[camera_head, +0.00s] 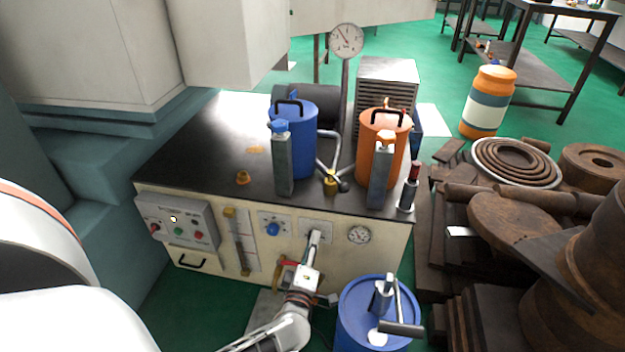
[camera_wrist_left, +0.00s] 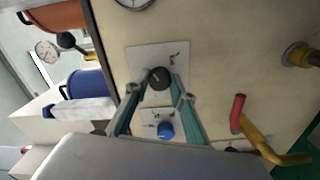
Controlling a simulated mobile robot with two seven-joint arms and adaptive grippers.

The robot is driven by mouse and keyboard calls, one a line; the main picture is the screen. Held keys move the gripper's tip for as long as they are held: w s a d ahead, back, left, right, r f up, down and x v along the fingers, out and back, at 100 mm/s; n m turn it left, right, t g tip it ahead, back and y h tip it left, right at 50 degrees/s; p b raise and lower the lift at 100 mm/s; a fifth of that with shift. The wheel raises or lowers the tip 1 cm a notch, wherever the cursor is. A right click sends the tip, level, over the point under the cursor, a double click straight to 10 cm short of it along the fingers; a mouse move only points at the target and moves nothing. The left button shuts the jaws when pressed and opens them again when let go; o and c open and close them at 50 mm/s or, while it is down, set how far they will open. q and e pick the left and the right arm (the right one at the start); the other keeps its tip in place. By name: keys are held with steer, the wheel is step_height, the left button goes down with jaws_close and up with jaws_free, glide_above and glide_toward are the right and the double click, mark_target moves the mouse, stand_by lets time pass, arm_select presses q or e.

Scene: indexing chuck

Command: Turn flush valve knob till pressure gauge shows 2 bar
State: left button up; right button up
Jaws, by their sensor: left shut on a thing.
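A black round knob (camera_wrist_left: 160,79) sits on a pale square plate on the cabinet's front, taken as the flush valve knob; its label is too small to read. My left gripper (camera_head: 315,238) reaches this plate, and in the left wrist view its fingers (camera_wrist_left: 162,88) are shut on the knob, one on each side. In the head view the gripper mostly hides the knob. A small round gauge (camera_head: 359,234) is right of the plate; its rim also shows in the left wrist view (camera_wrist_left: 134,3). Its reading is not legible. My right gripper is not in view.
A blue knob (camera_head: 272,229) is left of the gripper. A control box (camera_head: 178,222) is at far left. A blue drum (camera_head: 352,310) stands close right of my arm. A red-handled yellow valve (camera_wrist_left: 239,112) is below the knob. A larger gauge (camera_head: 346,40) stands on a post.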

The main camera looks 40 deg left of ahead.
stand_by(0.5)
arm_select(q)
steer(key=o, duration=1.1)
